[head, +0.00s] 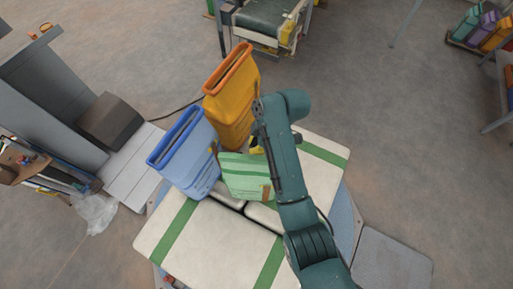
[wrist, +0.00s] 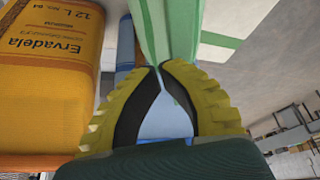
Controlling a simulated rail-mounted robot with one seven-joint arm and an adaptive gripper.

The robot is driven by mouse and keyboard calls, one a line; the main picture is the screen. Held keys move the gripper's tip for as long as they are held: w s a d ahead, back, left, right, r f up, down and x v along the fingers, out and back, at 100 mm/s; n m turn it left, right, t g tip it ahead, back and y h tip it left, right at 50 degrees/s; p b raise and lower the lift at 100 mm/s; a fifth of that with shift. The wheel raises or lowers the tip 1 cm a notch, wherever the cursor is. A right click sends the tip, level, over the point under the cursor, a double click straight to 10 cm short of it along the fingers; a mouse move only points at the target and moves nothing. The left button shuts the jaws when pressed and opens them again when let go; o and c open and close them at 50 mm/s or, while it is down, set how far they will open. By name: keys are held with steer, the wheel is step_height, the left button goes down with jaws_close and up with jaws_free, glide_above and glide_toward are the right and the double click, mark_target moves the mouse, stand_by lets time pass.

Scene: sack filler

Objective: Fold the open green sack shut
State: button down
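The green sack (head: 245,178) sits on the pale, green-striped platform in the head view, beside the blue and orange sacks. It is lower than they are, and my arm hides part of its right side and top. My gripper (head: 258,149) is at the sack's upper edge, with a yellow finger showing. In the wrist view, the yellow-and-black fingertips of my gripper (wrist: 160,67) come together at the lower end of a light green strip of the sack (wrist: 166,30). They appear closed on it. The exact contact is small and hard to see.
A blue sack (head: 184,156) and an orange sack (head: 232,95) stand upright with open tops left of and behind the green one. The orange sack (wrist: 50,75) fills the wrist view's left side. The pale platform (head: 225,245) is bare in front.

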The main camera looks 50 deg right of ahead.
step_height(320, 180, up, 9)
steer(key=p, duration=0.8)
steer(key=w+a+r+n+p, duration=0.1)
steer(key=w+a+r+n, duration=0.15)
steer(key=a, duration=0.35)
steer(key=w+a+r+n+p, duration=0.1)
steer(key=w+a, duration=0.2)
steer(key=a, duration=0.2)
steer(key=w+a+r+m+t+h+p, duration=0.1)
steer(key=w+a+r+t, duration=0.25)
steer(key=r, duration=0.35)
steer(key=w+a+r+t+p, duration=0.1)
steer(key=w+a+r+t, duration=0.1)
steer(key=a+r, duration=0.3)
step_height(320, 180, up, 15)
steer(key=a+m+t, duration=0.3)
steer(key=t, duration=0.3)
steer(key=s+d+r+m+t+h, duration=0.1)
steer(key=s+r+m+t, duration=0.2)
steer(key=r, duration=0.6)
steer(key=s+d+r+m+t+h, duration=0.1)
steer(key=s+r+m+t, duration=0.3)
steer(key=s+r, duration=0.3)
step_height(320, 180, up, 2)
steer(key=shift+s+r+m+h, duration=0.1)
steer(key=shift+s+m+h, duration=0.3)
steer(key=shift+m, duration=0.25)
